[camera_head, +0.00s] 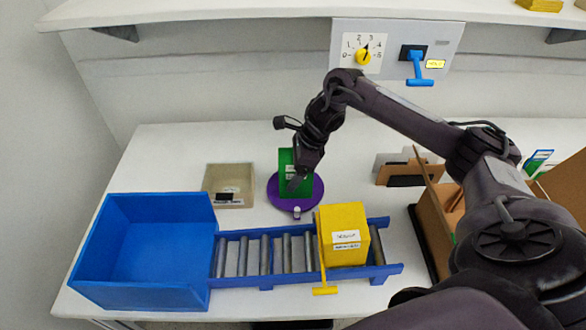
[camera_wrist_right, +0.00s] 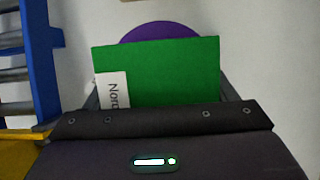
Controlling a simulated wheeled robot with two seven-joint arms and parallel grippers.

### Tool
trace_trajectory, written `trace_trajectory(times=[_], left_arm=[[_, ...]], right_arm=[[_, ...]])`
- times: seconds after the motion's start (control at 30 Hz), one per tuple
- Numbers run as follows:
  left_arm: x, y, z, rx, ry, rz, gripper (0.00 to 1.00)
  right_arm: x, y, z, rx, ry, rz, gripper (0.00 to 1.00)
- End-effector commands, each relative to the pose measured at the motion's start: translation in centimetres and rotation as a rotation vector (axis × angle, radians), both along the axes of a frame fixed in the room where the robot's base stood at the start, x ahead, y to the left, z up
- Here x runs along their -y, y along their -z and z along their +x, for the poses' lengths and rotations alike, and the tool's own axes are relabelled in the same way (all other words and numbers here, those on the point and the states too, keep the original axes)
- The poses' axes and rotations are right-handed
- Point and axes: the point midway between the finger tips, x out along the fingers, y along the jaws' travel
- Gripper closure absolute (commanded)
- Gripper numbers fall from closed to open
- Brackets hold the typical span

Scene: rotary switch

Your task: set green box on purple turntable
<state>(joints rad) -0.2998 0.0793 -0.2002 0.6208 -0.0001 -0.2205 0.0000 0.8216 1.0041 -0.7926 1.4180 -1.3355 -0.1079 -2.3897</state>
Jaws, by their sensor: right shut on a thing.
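The green box (camera_head: 286,172) is at the purple turntable (camera_head: 276,197) in the head view, upright and over the disc. I cannot tell whether its base touches the disc. My right gripper (camera_head: 296,178) is shut on the green box and partly hides it. In the right wrist view the green box (camera_wrist_right: 165,72) fills the space between the fingers, with a white label at its left side. The purple turntable (camera_wrist_right: 160,31) shows behind it there. My left gripper is not in view.
A yellow box (camera_head: 343,225) sits on the roller conveyor (camera_head: 263,255), beside a blue bin (camera_head: 146,254). A beige tray (camera_head: 229,187) stands left of the turntable. Cardboard boxes (camera_head: 437,225) are at the right. A wall panel (camera_head: 398,37) holds a yellow dial and blue lever.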

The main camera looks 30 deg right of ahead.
Motion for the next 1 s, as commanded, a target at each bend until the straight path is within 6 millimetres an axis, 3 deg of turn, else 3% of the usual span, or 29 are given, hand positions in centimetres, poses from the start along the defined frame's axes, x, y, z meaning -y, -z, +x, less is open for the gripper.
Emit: trace_trajectory(times=[0.03, 0.2, 0.57, 0.77, 1.0], left_arm=[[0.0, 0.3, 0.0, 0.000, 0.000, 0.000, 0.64], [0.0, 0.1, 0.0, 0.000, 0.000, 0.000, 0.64], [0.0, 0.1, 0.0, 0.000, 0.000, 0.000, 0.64], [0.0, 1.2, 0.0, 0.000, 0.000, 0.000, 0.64], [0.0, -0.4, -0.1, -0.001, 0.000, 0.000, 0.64]], right_arm=[[0.0, 0.2, 0.0, 0.000, 0.000, 0.000, 0.21], [0.0, 0.1, 0.0, -0.001, 0.000, 0.000, 0.00], [0.3, -0.7, -0.1, 0.002, 0.000, -0.001, 0.00], [1.6, -4.3, -0.8, 0.006, 0.000, -0.002, 0.00], [3.2, -9.5, -1.9, 0.003, 0.001, -0.003, 0.00]])
